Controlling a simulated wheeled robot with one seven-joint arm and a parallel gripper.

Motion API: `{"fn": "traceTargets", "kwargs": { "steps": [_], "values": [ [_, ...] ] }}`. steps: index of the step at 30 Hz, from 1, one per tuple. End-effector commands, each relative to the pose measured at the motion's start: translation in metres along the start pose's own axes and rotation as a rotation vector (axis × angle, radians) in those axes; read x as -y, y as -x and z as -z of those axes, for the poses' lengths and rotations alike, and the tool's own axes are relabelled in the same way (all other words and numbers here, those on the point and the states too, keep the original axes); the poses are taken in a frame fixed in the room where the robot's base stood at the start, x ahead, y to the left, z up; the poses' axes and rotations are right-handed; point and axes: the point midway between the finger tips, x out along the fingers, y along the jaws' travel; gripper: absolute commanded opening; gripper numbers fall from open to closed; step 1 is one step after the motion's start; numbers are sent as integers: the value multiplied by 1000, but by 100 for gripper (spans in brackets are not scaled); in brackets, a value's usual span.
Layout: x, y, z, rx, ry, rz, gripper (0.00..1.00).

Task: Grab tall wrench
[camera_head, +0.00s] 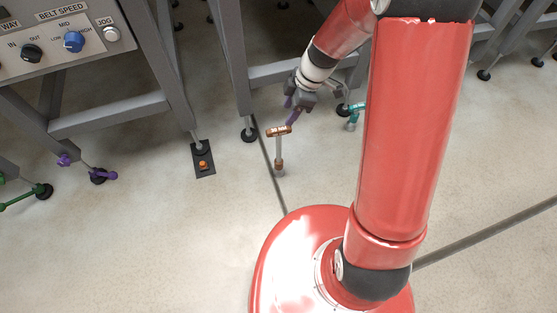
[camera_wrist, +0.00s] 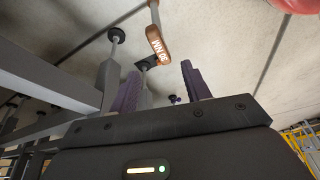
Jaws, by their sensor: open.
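The tall wrench (camera_head: 278,150) stands upright on the floor in the head view, with an orange-brown T-shaped handle on a thin grey shaft. In the wrist view its handle (camera_wrist: 159,45), marked 50 NM, shows beyond the fingertips. My gripper (camera_head: 291,109) has purple fingers and is close to the handle, just above it in the picture. In the wrist view my gripper (camera_wrist: 160,72) is open and empty, with the handle seen in line with the gap between the fingers. I cannot tell the exact distance between them.
Grey machine legs (camera_head: 235,75) stand close behind my gripper. A teal tool (camera_head: 354,113) is to the right by another foot. An orange piece sits on a black floor plate (camera_head: 204,158) to the left. Purple and green tools (camera_head: 22,198) are farther left. The open floor in front is clear.

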Motion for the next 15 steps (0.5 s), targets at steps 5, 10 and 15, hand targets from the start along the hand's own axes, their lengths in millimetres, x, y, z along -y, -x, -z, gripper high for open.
{"fn": "traceTargets", "kwargs": {
  "steps": [5,10,15],
  "values": [
    [-8,-47,-7,-36,130,42,48],
    [-8,-67,-7,-45,164,51,48],
    [-5,-86,-7,-43,163,51,48]
  ]
}}
